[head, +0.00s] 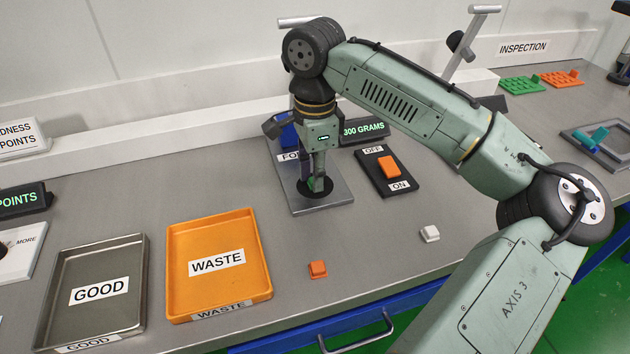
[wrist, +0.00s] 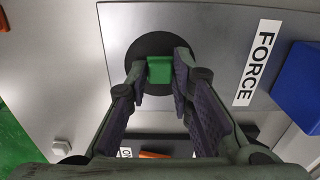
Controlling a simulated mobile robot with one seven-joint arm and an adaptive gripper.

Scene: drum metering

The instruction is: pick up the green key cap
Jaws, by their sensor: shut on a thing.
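The green key cap (wrist: 160,69) is a small block between my fingertips in the wrist view. It shows as a small green patch in the head view (head: 316,184), mostly hidden by my fingers. My gripper (wrist: 160,75) is shut on it, one finger on each side. In the head view my gripper (head: 316,177) points down over the black round pad (head: 303,187) of the metal force plate (head: 325,202). I cannot tell whether the cap touches the pad or is just above it.
A black switch box (head: 384,172) with an orange rocker stands right of the plate, and a "300 GRAMS" display (head: 364,131) behind. An orange WASTE tray (head: 262,256) and a metal GOOD tray (head: 139,290) lie left. An orange cap (head: 318,269) and white cap (head: 430,233) lie in front.

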